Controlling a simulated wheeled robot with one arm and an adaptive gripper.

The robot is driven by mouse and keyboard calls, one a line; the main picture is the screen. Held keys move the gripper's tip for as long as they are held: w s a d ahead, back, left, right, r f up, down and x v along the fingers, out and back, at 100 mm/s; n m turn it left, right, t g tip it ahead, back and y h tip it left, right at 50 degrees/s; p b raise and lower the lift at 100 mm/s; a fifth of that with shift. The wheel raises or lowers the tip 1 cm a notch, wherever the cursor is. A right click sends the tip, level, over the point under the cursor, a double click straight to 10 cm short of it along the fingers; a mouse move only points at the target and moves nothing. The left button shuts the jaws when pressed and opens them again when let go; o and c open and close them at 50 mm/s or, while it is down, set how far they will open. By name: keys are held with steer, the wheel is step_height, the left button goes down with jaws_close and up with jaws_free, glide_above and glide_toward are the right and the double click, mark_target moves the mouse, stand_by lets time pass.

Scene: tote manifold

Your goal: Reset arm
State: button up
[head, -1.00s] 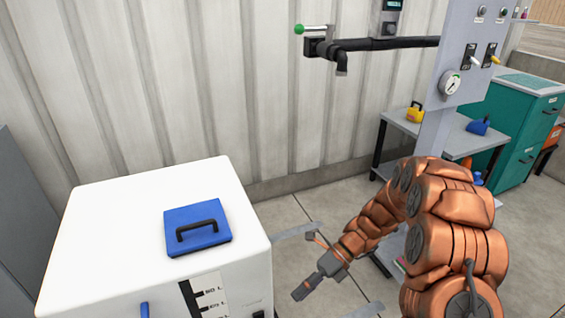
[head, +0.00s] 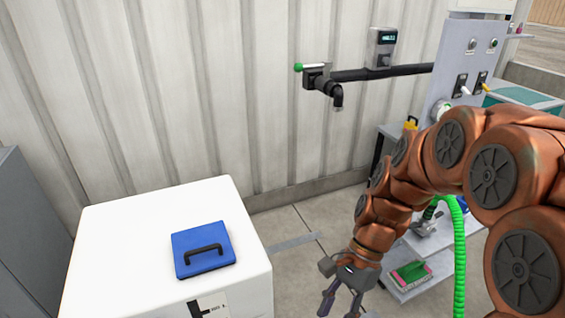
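My arm comes in from the right in the head view and bends down. My gripper (head: 340,303) hangs low at the bottom middle, pointing down, to the right of the white tote. Its two fingers are apart, with nothing visible between them; the tips are near the frame's lower edge. The white tote (head: 110,245) stands at the lower left, with a blue lid (head: 190,264) with a black handle on its top.
A black pipe (head: 400,72) with a green-tipped valve handle (head: 312,67) juts along the wall. A grey panel (head: 447,65) with switches stands behind my arm. A green hose (head: 460,265) hangs at the right. Bare floor (head: 290,225) lies between tote and panel.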

steer(key=s+d+r+n+t+h+p, duration=0.3)
steer(key=s+d+r+n+p, duration=0.5)
steer(key=s+r+n, duration=0.3)
step_height(320, 180, up, 2)
steer(key=shift+s+r+h, duration=0.15)
steer(key=shift+s+h, duration=0.3)
steer(key=shift+h, duration=0.25)
steer(key=shift+a, duration=0.1)
